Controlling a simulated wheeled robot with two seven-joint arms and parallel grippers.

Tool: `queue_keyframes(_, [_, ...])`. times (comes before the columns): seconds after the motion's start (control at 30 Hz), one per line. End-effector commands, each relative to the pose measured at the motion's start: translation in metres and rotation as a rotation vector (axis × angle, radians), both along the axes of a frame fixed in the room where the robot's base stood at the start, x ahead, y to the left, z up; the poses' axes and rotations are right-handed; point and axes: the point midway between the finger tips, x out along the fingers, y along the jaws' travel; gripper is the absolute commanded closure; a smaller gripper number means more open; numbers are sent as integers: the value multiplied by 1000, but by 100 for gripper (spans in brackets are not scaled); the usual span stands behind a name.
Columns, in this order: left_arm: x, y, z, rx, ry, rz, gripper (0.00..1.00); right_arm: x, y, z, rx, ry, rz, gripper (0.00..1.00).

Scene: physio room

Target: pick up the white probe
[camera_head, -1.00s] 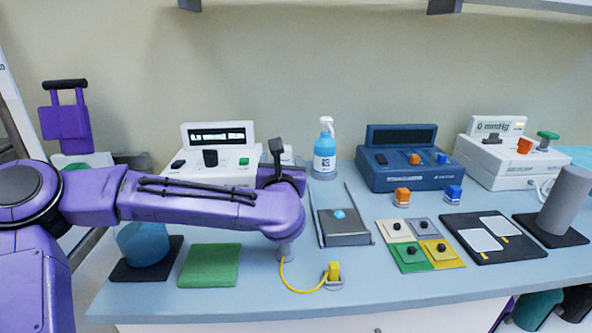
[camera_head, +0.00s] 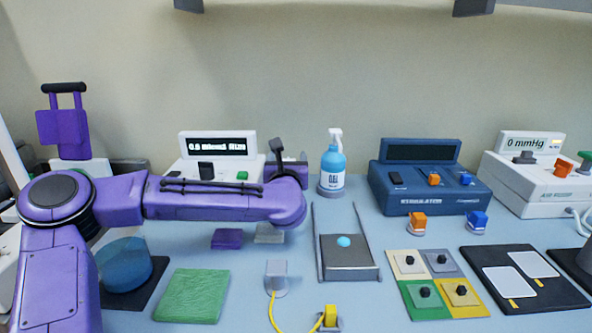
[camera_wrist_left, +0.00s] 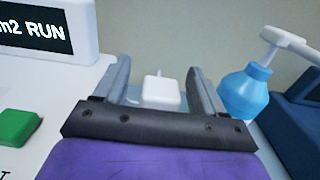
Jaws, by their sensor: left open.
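A small white block with a thin stalk on top, which looks like the white probe (camera_wrist_left: 162,92), shows in the left wrist view. It lies ahead, between the lines of my left gripper's two grey fingers (camera_wrist_left: 160,70). The fingers are open and apart from it, with a gap on both sides. In the head view my left gripper (camera_head: 286,160) is beyond the end of the purple arm, between the white console and the spray bottle. My right gripper is not in view.
The white console (camera_head: 218,150) stands close on the left, and the blue spray bottle (camera_head: 333,165) close on the right. A blue stimulator (camera_head: 430,180) is further right. A grey tray (camera_head: 348,262), colored pads (camera_head: 435,290) and a green towel (camera_head: 192,295) lie in front.

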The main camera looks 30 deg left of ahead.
Motion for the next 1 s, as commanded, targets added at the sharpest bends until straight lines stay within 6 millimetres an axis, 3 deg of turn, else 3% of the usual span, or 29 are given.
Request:
queue_keyframes(0.27, [2,10,0,0,0,5,30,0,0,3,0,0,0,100])
queue_keyframes(0.43, [2,9,0,0,0,5,85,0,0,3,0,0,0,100])
queue_keyframes(0.77, [3,9,1,-1,2,4,86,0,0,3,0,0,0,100])
queue_keyframes(0.87, [3,9,10,-1,-1,4,86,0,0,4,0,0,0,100])
queue_keyframes(1.0, [0,7,37,-2,-4,2,86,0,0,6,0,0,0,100])
